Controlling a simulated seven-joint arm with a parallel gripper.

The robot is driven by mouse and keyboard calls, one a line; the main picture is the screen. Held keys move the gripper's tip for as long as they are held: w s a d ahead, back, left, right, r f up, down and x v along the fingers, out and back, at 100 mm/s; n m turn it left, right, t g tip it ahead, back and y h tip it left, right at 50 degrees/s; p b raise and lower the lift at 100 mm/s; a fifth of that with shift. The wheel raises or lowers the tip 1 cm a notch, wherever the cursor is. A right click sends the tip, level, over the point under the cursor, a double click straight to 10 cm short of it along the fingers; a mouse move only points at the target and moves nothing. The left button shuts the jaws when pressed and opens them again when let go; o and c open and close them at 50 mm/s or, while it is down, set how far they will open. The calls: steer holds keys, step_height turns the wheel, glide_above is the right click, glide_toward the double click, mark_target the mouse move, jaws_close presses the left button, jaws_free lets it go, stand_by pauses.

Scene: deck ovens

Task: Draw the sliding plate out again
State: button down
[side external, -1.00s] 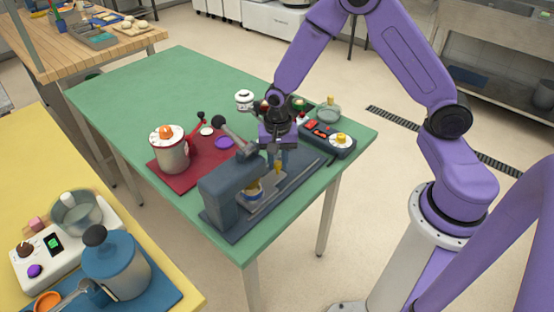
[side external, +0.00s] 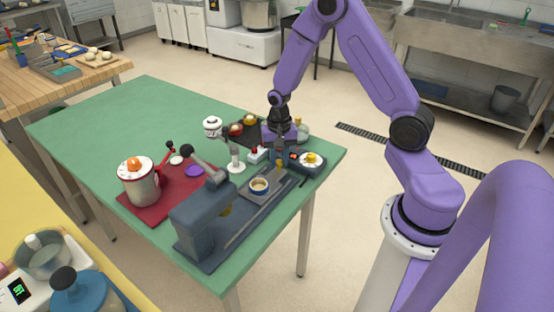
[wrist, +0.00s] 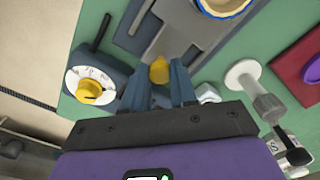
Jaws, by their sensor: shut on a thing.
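The sliding plate (side external: 273,182) is a flat grey slide carrying a blue-and-cream cup (side external: 259,186). It lies on the dark base of a blue-grey press (side external: 203,216), with the cup clear of the press head. The plate also shows in the wrist view (wrist: 178,40), with the cup's rim at the top edge. A yellow knob (wrist: 159,70) stands at the plate's end. My gripper (side external: 279,162) is shut on this knob, its two dark fingers on either side of it in the wrist view. The fingers partly hide the knob in the side view.
A control box with a yellow dial (side external: 311,159) sits close beside my gripper. A white stand (side external: 236,165) is on the plate's other side. A red mat (side external: 178,198) holds a white pot (side external: 140,183). The green table's far left is clear.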

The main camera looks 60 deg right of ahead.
steer(key=c, duration=0.9)
jaws_free()
steer(key=shift+d, duration=0.4)
steer(key=shift+a, duration=0.1)
steer(key=shift+r, duration=0.15)
step_height(320, 180, up, 17)
steer(key=shift+r, duration=0.15)
steer(key=n, duration=0.4)
glide_above(278, 184)
steer(key=s+a+n, duration=0.9)
steer(key=s+n, duration=0.2)
steer(key=s, duration=0.2)
steer(key=s+n, duration=0.3)
steer(key=s, duration=0.1)
steer(key=s+n, duration=0.3)
steer(key=s, duration=0.2)
steer(key=shift+a+n, duration=0.2)
steer(key=shift+n, duration=0.1)
